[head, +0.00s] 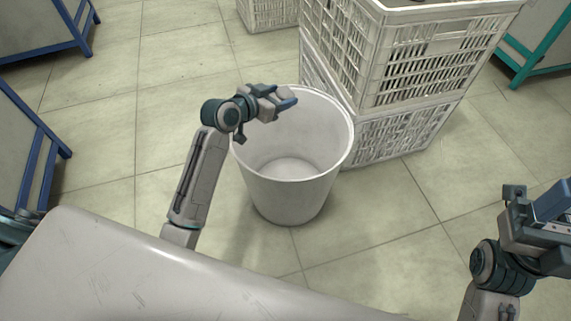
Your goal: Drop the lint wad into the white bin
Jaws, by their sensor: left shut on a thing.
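The white bin (290,200) stands upright on the floor in the middle of the head view, with its mouth open upward. Its visible inner bottom is bare. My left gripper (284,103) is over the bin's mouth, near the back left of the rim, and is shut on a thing. The lint wad cannot be made out clearly; the fingers hide most of what they hold. My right gripper (552,207) is at the right edge, well away from the bin and partly cut off, so its opening cannot be told.
Stacked white plastic crates (410,65) stand close behind and right of the bin. Another crate (268,12) is at the back. Blue-framed furniture (40,30) is at the left and a teal-framed piece (535,50) at the right. The tiled floor left of the bin is clear.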

